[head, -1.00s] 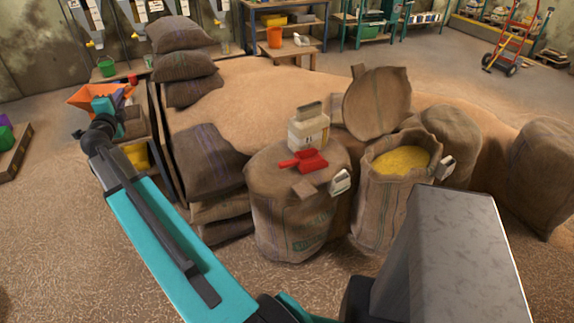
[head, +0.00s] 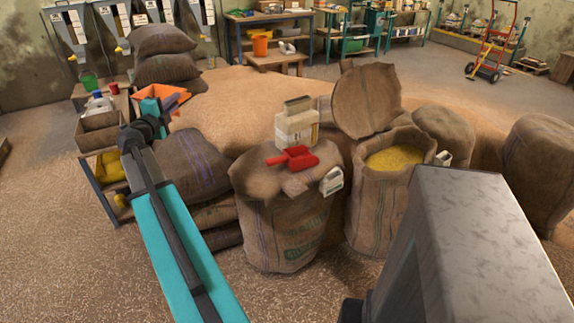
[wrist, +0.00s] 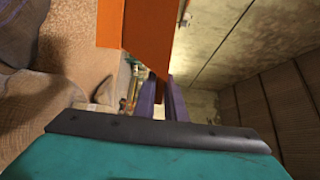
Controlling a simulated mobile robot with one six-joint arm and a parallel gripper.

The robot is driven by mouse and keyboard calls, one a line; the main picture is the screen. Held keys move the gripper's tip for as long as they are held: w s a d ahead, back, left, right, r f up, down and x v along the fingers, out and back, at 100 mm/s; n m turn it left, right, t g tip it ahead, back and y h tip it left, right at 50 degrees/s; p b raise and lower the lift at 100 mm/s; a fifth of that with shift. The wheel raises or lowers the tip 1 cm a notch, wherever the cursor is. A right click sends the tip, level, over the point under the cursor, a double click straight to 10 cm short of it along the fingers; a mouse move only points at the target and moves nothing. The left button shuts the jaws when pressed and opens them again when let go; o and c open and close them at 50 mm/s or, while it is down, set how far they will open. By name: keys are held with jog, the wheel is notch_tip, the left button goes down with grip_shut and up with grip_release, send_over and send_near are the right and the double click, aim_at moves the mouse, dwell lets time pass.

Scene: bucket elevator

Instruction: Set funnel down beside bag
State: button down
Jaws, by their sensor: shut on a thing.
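The orange funnel (head: 172,99) is held up at the left in the head view, and orange faces of the funnel (wrist: 148,40) fill the top middle of the wrist view. My gripper (wrist: 166,97) is shut on it, with its dark purple fingers at the funnel's lower edge. In the head view the fingertips are hard to make out. An open sack of yellow grain (head: 373,222) stands at centre right. The funnel is apart from both sacks.
Stacked sacks (head: 192,165) lie beside my arm, with a grain pile (head: 240,100) behind. A low shelf (head: 100,187) with boxes and yellow items stands at left. Bare floor (head: 60,250) is free at front left.

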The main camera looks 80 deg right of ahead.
jog(key=s+d+f+m+g+y+b, duration=0.1)
jog(key=s+d+f+m+g+b, duration=0.1)
jog(key=s+f+b, duration=0.3)
jog(key=s+d+f+m+g+y+b, duration=0.1)
jog(key=s+d+f+g+b, duration=0.3)
jog(key=s, duration=0.9)
jog(key=s+d+f+m+g+b, duration=0.3)
jog(key=s+f+b, duration=0.4)
jog(key=s+b, duration=0.2)
jog(key=shift+s+d+g+y, duration=0.3)
jog(key=shift+s+d+y, duration=0.1)
jog(key=shift+s, duration=0.05)
jog(key=shift+f, duration=0.1)
jog(key=shift+f+b, duration=0.8)
jog(key=shift+f, duration=2.3)
jog(key=shift+f+b, duration=0.5)
jog(key=shift+f, duration=1.4)
